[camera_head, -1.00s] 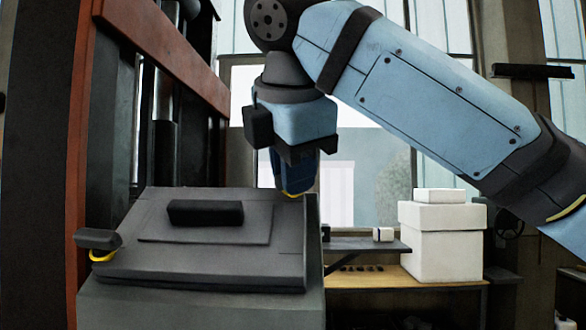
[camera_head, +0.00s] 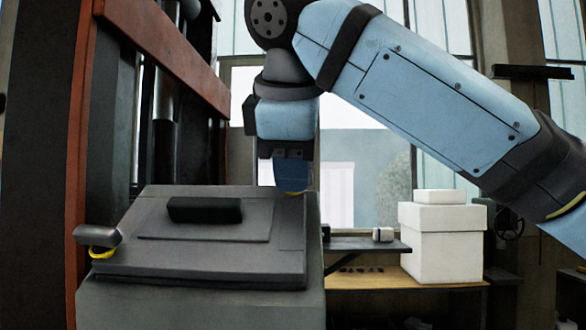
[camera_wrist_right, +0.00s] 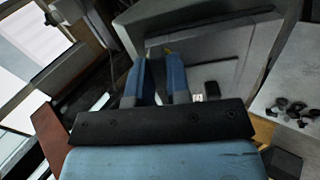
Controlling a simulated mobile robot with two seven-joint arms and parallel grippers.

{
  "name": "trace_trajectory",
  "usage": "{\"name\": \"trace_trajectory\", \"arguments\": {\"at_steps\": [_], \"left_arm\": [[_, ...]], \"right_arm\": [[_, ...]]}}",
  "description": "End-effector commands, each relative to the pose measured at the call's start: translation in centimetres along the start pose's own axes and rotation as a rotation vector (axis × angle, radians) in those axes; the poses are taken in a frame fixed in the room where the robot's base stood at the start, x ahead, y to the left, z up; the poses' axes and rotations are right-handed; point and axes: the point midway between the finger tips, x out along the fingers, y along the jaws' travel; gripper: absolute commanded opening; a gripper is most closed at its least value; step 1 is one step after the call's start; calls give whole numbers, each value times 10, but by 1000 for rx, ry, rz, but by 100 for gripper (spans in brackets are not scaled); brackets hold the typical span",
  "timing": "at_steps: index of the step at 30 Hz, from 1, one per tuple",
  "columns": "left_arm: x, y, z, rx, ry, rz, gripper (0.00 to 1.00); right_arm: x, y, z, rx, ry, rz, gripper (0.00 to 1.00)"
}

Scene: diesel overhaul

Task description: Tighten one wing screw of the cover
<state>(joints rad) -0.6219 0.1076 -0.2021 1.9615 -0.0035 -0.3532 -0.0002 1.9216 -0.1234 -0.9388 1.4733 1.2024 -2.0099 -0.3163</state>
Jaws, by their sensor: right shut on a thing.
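The dark grey cover (camera_head: 200,262) lies on a grey block, with a black handle bar (camera_head: 205,210) on top. A wing screw with a grey wing (camera_head: 97,236) and a yellow ring sits at its left edge. My right gripper (camera_head: 292,190) points down at the cover's far right corner, with its blue fingers shut on a wing screw. Only a bit of yellow shows at the fingertips, and the fingers hide most of this screw. My left gripper is not in view.
A red and black press frame (camera_head: 80,160) stands close at the left. Right of the cover are a dark shelf (camera_head: 370,245) with small parts and white boxes (camera_head: 442,240) on a wooden bench. Several small dark parts (camera_wrist_right: 290,110) show in the right wrist view.

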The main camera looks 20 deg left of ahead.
Motion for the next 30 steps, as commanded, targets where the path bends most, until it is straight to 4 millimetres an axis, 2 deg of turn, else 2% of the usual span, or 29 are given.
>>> {"name": "trace_trajectory", "arguments": {"at_steps": [6,15,26,30], "left_arm": [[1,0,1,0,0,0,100],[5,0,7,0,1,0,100],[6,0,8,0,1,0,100],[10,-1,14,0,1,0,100]], "right_arm": [[1,-1,0,20,-1,-2,0],[2,-2,0,362,-2,-3,0],[2,-2,0,408,-2,-3,0],[4,-3,0,560,-2,-2,0]]}}
